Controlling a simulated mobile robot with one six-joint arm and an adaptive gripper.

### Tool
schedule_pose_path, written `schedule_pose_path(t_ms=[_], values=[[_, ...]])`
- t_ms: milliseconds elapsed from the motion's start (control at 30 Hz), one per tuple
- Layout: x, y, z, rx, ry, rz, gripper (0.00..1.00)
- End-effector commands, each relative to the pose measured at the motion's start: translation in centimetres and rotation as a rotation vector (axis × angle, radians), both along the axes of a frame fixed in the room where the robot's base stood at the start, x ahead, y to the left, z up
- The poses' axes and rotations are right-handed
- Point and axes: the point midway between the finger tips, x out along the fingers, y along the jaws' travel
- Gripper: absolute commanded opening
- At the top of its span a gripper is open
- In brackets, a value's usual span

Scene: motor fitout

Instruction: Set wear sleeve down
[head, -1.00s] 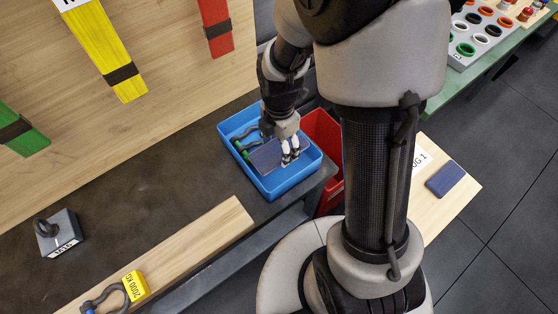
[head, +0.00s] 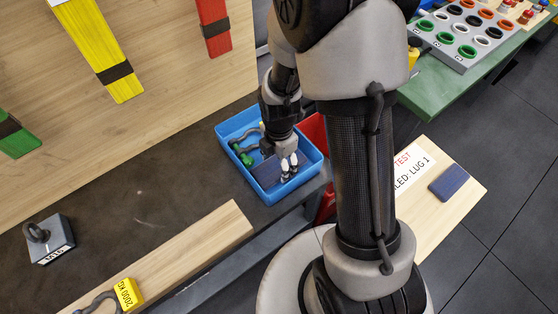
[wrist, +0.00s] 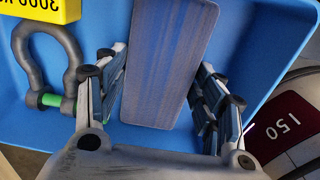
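The wear sleeve is a flat blue-grey strip (wrist: 163,80) lying low inside the blue tray (wrist: 45,120). In the head view the sleeve (head: 268,171) is partly hidden by my gripper, inside the blue tray (head: 253,191) at the bench's corner. My gripper (head: 289,168) points down into the tray. Whether the sleeve bears fully on the tray floor is hard to see.
A grey shackle with a green pin (wrist: 50,62) and a yellow 3000 kg block (wrist: 40,8) share the tray, left of my gripper. A red bin (head: 324,205) adjoins the tray. Another blue piece (head: 449,183) lies on a wooden board (head: 425,228).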

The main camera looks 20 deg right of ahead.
Motion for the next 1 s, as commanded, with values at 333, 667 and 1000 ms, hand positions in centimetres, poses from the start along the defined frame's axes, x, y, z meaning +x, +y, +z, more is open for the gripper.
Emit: schedule_pose_path(t_ms=[333, 667, 1000], values=[[0.0, 0.0, 0.0, 0.000, 0.000, 0.000, 0.82], [0.0, 0.0, 0.3, 0.000, -0.001, 0.000, 0.82], [0.1, 0.0, 6.7, 0.000, -0.006, 0.000, 0.82]])
